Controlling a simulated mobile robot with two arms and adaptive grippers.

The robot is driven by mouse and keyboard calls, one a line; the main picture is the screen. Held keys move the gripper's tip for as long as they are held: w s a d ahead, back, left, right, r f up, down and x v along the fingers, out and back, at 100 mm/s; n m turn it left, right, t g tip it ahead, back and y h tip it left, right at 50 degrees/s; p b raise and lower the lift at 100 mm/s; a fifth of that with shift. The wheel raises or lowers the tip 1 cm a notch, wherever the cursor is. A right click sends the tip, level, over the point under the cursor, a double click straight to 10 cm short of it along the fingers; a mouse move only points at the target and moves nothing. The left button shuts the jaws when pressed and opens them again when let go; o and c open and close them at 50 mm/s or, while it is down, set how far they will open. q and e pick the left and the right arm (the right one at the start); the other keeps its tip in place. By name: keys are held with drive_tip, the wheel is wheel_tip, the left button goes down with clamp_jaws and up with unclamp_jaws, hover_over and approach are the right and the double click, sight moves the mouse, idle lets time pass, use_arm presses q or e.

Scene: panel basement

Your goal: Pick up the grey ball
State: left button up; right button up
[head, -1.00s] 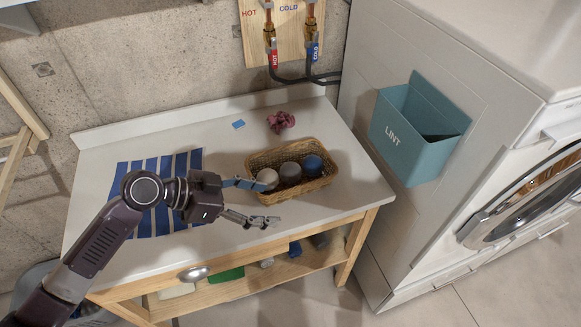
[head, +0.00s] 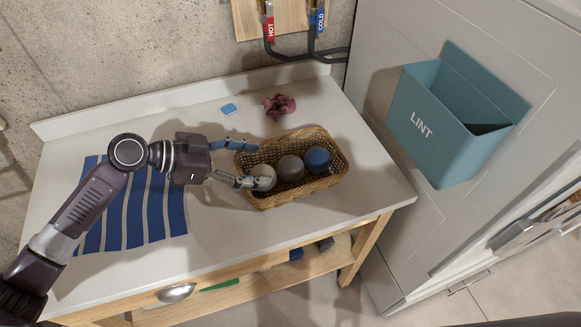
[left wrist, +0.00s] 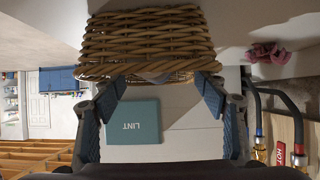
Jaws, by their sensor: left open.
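A wicker basket (head: 322,179) holds three balls in a row: a pale beige-grey ball (head: 264,176) at the left, a darker grey-brown ball (head: 290,168) in the middle and a blue ball (head: 317,160) at the right. My left gripper (head: 252,165) is open at the basket's left end, one finger by the far rim and the other close to the pale ball, partly covering it. I cannot tell whether it touches. My right gripper is not in view.
The white tabletop (head: 340,225) is clear in front of the basket. A striped cloth (head: 135,215) lies at the left. A pink scrunchie (head: 279,105) and a blue block (head: 228,109) lie behind the basket. A teal lint bin (head: 430,120) hangs at the right.

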sight(281, 165)
use_arm(q)
drive_tip(key=shift+d+f, duration=0.1)
drive_tip(key=shift+d, duration=0.25)
drive_tip(key=shift+w+d+f+p, duration=0.1)
drive_tip(key=shift+d+f+p, duration=0.1)
drive_tip(key=shift+d+p, duration=0.35)
drive_tip(key=shift+w+d+f+p, duration=0.15)
drive_tip(key=shift+d+p, duration=0.15)
drive_tip(key=shift+d, duration=0.35)
drive_tip(key=x, duration=0.1)
drive_tip(key=p+x, duration=0.2)
drive_tip(key=shift+s+d+r, duration=0.1)
drive_tip(key=shift+s+d, duration=0.1)
drive_tip(key=shift+d, duration=0.1)
drive_tip(key=shift+w+d+f, duration=0.15)
drive_tip(key=shift+d+f, duration=0.2)
drive_tip(key=shift+d, duration=0.1)
drive_tip(key=c, duration=1.2)
